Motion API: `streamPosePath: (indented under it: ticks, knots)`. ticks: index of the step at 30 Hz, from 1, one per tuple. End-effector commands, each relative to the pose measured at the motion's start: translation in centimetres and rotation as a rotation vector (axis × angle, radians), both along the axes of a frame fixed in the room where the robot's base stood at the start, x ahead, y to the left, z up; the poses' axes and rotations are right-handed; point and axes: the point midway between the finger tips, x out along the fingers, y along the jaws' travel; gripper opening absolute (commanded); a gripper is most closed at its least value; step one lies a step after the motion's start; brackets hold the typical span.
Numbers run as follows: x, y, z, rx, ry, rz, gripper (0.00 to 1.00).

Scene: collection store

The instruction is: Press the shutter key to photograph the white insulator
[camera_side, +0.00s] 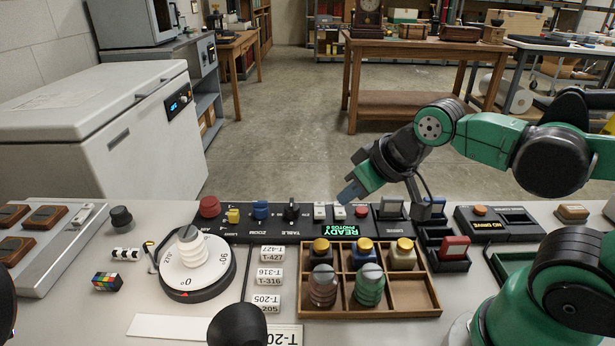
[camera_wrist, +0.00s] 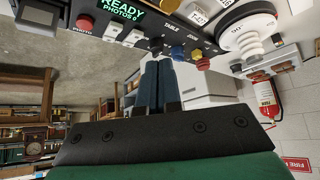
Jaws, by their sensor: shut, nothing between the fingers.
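The white insulator (camera_side: 187,241) stands upright on the round turntable (camera_side: 210,271), which carries degree marks; it also shows in the wrist view (camera_wrist: 250,45). The black control panel (camera_side: 275,229) has a small red key (camera_side: 361,211) at its right, beside the green display (camera_side: 341,229). In the wrist view this red key (camera_wrist: 84,22) is labelled PHOTO, and the display (camera_wrist: 121,9) reads READY, PHOTOS 0. My gripper (camera_side: 347,196) is shut and empty, above the panel's back edge, apart from the red key. In the wrist view its blue fingertips (camera_wrist: 158,65) point towards the black TABLE knob.
Two white keys (camera_side: 329,212), a black knob (camera_side: 291,209), a blue knob (camera_side: 261,209), a yellow switch (camera_side: 233,215) and a large red button (camera_side: 209,206) share the panel. A wooden compartment tray (camera_side: 415,302) holds several other insulators in front. A white chest freezer (camera_side: 110,140) stands behind the bench.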

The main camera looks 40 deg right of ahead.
Motion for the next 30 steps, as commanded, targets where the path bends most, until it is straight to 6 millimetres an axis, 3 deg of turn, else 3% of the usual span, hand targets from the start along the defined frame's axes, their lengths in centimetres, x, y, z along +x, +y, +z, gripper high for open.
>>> streamPosePath:
  ticks: [8,21,30]
  knots:
    - [1.3,-2.4,-0.3,0.125,0.045,-0.092,0.0]
    - [4.2,-10.8,-0.5,0.487,-0.041,-0.238,0.0]
    - [4.4,-11.9,-0.5,0.529,-0.076,-0.243,0.0]
